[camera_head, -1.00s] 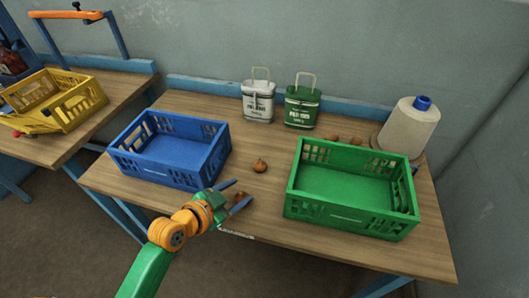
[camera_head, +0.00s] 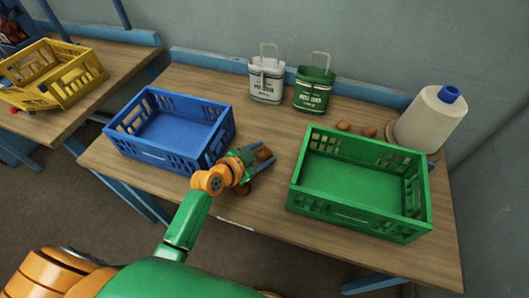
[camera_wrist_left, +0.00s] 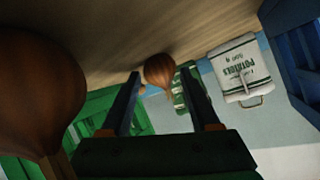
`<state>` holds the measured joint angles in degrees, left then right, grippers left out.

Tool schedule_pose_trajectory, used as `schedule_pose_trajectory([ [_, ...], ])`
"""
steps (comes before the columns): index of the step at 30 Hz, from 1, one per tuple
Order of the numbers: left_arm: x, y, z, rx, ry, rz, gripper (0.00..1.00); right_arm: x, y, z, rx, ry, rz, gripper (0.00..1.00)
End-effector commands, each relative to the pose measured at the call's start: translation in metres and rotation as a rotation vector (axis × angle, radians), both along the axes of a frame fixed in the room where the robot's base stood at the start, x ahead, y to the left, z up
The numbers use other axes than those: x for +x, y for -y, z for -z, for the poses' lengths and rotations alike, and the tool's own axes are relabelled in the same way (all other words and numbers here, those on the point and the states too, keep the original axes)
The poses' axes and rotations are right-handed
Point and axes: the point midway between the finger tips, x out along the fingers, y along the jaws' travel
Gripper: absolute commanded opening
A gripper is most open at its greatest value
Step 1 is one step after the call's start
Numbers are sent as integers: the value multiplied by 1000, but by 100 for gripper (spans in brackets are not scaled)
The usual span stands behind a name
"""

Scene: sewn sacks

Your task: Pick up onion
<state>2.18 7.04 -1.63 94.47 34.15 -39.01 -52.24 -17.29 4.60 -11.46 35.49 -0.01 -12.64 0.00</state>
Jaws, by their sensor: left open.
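My left gripper (camera_head: 262,161) is open over the table between the blue and green crates, its fingers pointing away from me. My right gripper is not in view.
A blue crate (camera_head: 150,151) stands left and a green crate (camera_head: 350,217) right, both looking empty. White (camera_head: 266,84) and green (camera_head: 313,92) sacks stand behind. Brown round items (camera_head: 343,125) lie behind the green crate, near a white spool (camera_head: 428,118). A yellow crate (camera_head: 60,92) is on the left table.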

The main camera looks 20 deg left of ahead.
Motion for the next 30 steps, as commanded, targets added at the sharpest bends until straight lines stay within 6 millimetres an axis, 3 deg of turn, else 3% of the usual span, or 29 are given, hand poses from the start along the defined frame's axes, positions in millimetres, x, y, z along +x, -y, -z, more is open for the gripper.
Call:
schedule_pose_trajectory([
  [1, 0, 0, 0, 0, 0, 0, 60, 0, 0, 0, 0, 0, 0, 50],
  [6, 0, 0, 0, 0, -1, 0, 14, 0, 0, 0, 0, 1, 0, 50],
  [8, 0, 0, 0, 0, -1, 0, 0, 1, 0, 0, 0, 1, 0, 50],
  [17, 0, 0, -4, -1, 0, 1, 0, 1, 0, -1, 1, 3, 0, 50],
  [22, 0, 0, -34, 4, 6, 2, 0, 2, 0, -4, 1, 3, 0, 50],
  [29, -47, -29, -97, 8, 1, 4, 0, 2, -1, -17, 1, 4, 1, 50],
  [30, -60, -37, -96, 9, -5, 2, 0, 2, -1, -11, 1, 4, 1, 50],
])
